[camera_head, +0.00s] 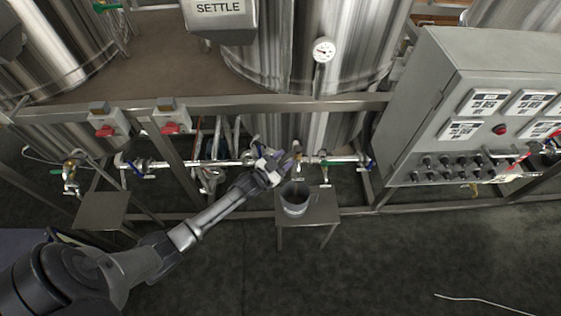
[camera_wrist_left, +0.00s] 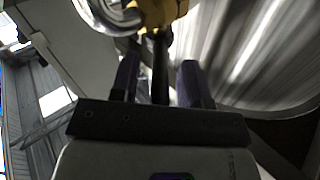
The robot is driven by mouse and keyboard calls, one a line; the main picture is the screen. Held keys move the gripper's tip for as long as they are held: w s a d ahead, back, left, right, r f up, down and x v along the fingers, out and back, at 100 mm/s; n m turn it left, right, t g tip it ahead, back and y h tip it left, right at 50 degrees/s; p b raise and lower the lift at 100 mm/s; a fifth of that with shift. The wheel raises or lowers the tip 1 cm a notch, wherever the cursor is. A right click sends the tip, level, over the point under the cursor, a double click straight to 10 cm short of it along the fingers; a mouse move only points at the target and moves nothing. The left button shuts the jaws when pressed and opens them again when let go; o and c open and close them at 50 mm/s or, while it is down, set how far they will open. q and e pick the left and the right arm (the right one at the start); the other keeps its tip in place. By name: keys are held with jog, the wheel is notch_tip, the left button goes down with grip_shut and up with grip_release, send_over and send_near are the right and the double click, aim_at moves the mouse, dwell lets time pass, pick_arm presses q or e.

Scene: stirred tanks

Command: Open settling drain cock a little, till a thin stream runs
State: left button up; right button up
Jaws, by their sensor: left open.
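The tank marked SETTLE (camera_head: 218,8) stands at the back centre. Its drain cock (camera_head: 297,152) sits low on the pipework, partly hidden by my left gripper. My left gripper (camera_head: 286,160) is at the cock, open. In the left wrist view, a dark lever (camera_wrist_left: 160,68) below a brass-yellow body (camera_wrist_left: 162,12) stands between my two open fingers (camera_wrist_left: 160,85); I cannot tell whether a finger touches it. A grey metal jug (camera_head: 295,199) stands below the cock. I see no stream. My right gripper is not in view.
The jug stands on a small metal stand (camera_head: 325,206). Pipes with blue-handled valves (camera_head: 125,165) run along the frame rail (camera_head: 240,104). A grey control cabinet (camera_head: 430,100) is at right. An empty stand (camera_head: 100,210) is at left. The front floor is mostly clear.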

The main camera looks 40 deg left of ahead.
pick_arm(q)
jog(key=s+a+p, duration=0.1)
jog(key=s+p, duration=0.1)
jog(key=s, duration=1.1)
jog(key=shift+s, duration=0.4)
